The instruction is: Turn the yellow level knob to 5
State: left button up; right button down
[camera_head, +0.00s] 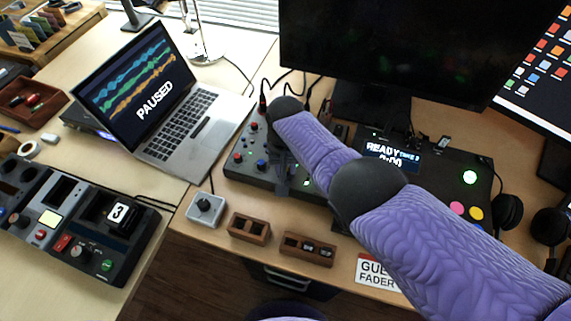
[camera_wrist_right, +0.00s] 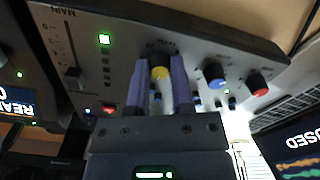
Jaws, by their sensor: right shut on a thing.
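The yellow level knob (camera_wrist_right: 160,73) is in the right wrist view, on a grey mixer panel (camera_wrist_right: 125,32). My right gripper (camera_wrist_right: 160,66) has its two purple fingers on either side of the knob and is shut on it. The knob's pointer and scale cannot be read. In the head view the mixer (camera_head: 240,172) lies on the desk behind my right arm. My right gripper (camera_head: 283,184) is over it there, and the knob is hidden. My left gripper is not in view.
Blue (camera_wrist_right: 214,74) and red (camera_wrist_right: 257,83) knobs sit beside the yellow one, and a fader (camera_wrist_right: 72,73) is on the panel's other side. A laptop (camera_head: 205,120) stands left of the mixer. Small wooden boxes (camera_head: 249,228) and a grey knob box (camera_head: 205,208) lie in front.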

jog(key=shift+w+r, duration=0.1)
jog(key=shift+c, duration=2.4)
grip_release()
notch_tip(320, 180, up, 10)
jog(key=p, duration=0.7)
